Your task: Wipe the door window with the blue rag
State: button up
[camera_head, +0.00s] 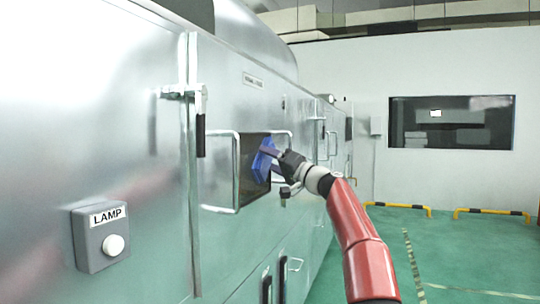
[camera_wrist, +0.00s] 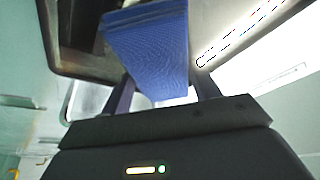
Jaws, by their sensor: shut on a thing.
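The blue rag (camera_head: 263,158) is in my gripper (camera_head: 272,160), held up at the door window (camera_head: 248,172) in the head view. The window is a dark pane in the metal door, and the rag covers part of its right side. In the wrist view the folded blue rag (camera_wrist: 150,45) sits between my two fingers (camera_wrist: 165,90), with the dark window (camera_wrist: 75,40) behind it. My gripper is shut on the rag. I cannot tell whether the rag touches the glass.
Bar handles (camera_head: 236,175) stand out on the door near the window. A latch (camera_head: 200,120) is at the upper left, and a grey LAMP button box (camera_head: 100,235) is at the lower left. Green floor (camera_head: 460,260) is clear at the right.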

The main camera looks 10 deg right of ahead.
jog(key=shift+w+d, duration=0.1)
jog(key=shift+d, duration=0.05)
jog(key=shift+d+f+b, duration=0.1)
jog(key=shift+d+b, duration=0.2)
jog(key=shift+d, duration=0.05)
jog(key=shift+s+d+b, duration=0.45)
jog(key=shift+s+d, duration=0.4)
jog(key=shift+d, duration=0.2)
jog(key=shift+s+d+b, duration=0.4)
jog(key=shift+s+d, duration=0.4)
jog(key=shift+d, duration=0.2)
jog(key=shift+s+d+b, duration=0.2)
jog(key=shift+s+d, duration=0.25)
jog(key=shift+d, duration=0.2)
jog(key=shift+s+d+b, duration=0.2)
jog(key=shift+s+d, duration=0.25)
jog(key=shift+d, duration=0.15)
jog(key=shift+c, duration=0.2)
